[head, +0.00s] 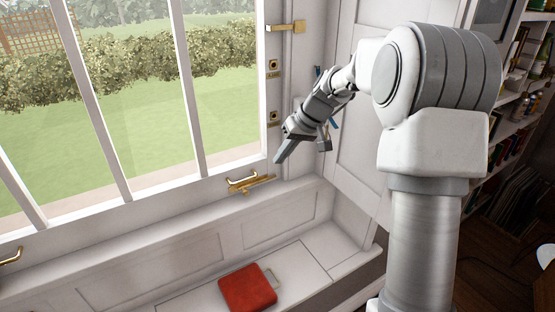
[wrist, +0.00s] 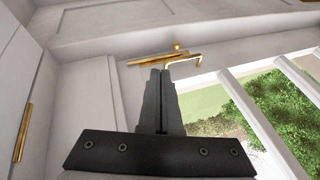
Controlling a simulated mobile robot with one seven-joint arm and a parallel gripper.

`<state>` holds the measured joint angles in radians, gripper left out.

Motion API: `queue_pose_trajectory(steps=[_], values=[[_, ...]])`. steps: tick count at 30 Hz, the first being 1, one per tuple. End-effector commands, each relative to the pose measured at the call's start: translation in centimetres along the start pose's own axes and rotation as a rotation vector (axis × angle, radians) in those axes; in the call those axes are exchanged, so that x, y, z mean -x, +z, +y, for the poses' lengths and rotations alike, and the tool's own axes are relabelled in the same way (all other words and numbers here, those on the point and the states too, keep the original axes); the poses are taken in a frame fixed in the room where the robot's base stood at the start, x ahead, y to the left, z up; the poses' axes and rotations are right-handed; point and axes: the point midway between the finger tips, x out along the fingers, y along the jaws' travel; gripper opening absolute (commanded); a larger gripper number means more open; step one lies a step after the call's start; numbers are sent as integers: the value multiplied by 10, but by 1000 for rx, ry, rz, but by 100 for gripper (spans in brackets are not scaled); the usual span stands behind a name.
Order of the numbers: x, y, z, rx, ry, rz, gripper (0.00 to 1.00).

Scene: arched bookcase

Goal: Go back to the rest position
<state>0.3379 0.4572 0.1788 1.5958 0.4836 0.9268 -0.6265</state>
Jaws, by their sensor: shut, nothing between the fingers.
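My gripper (head: 280,158) is at the end of my raised arm, in front of the window frame near its lower right corner in the head view. In the wrist view the two dark fingers of my gripper (wrist: 161,73) are pressed together with nothing between them. Beyond the fingertips in the wrist view is a brass handle (wrist: 182,60) with a brass stay bar. The same brass handle (head: 242,181) shows in the head view, below and left of my gripper. I cannot tell whether the fingertips touch it.
A red cushion or book (head: 247,288) lies on the white window seat (head: 300,262). Bookshelves (head: 525,100) stand at the right. A brass hinge (wrist: 22,133) is at the left of the wrist view. The window (head: 150,100) fills the left side of the head view.

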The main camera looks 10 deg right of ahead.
Motion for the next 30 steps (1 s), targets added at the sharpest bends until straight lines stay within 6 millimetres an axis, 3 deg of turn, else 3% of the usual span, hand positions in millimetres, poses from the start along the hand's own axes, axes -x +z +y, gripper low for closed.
queue_pose_trajectory(steps=[9,14,20,30], values=[[1,0,-1,1,2,0,0],[17,10,-15,7,33,-5,0],[59,47,-52,11,124,-12,0],[120,134,-98,-10,273,19,0]])
